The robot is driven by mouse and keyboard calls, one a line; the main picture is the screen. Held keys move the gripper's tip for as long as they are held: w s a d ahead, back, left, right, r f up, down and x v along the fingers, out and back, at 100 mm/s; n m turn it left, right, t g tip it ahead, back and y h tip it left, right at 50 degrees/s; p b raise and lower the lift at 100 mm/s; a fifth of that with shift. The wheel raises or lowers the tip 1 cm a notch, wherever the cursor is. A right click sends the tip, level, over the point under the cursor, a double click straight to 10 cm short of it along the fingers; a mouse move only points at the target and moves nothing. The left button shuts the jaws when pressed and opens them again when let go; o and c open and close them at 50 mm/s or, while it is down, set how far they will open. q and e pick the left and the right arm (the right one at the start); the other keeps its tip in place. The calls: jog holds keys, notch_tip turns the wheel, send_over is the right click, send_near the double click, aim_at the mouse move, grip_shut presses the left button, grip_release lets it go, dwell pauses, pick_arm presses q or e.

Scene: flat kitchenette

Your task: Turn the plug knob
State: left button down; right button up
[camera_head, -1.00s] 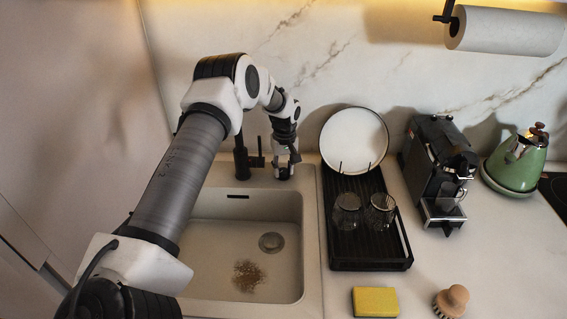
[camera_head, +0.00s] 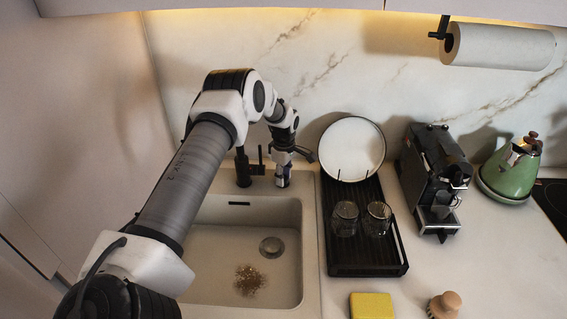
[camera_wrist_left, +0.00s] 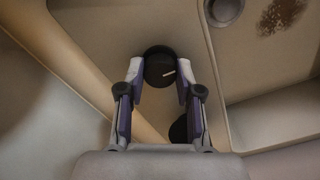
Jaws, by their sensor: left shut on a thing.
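The plug knob (camera_wrist_left: 159,69) is a round black knob with a white line on its top, set in the pale rim of the sink in the left wrist view. My left gripper (camera_wrist_left: 158,78) has one fingertip on each side of it and is shut on it. In the head view my left gripper (camera_head: 282,182) points down at the back of the sink, right of the black faucet (camera_head: 243,168). The knob is hidden behind the fingers there. My right gripper is not in view.
The sink (camera_head: 215,240) holds a round drain (camera_head: 272,246) and a brown stain (camera_head: 249,280). To its right stands a black dish rack (camera_head: 367,262) with two glasses and a plate (camera_head: 352,148). A yellow sponge (camera_head: 371,306) and a brush (camera_head: 444,305) lie in front.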

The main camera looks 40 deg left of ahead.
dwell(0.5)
pick_arm(q)
jog(key=c, duration=1.1)
grip_release()
jog(key=shift+o, duration=0.2)
notch_tip(320, 180, up, 12)
jog(key=shift+w, duration=0.15)
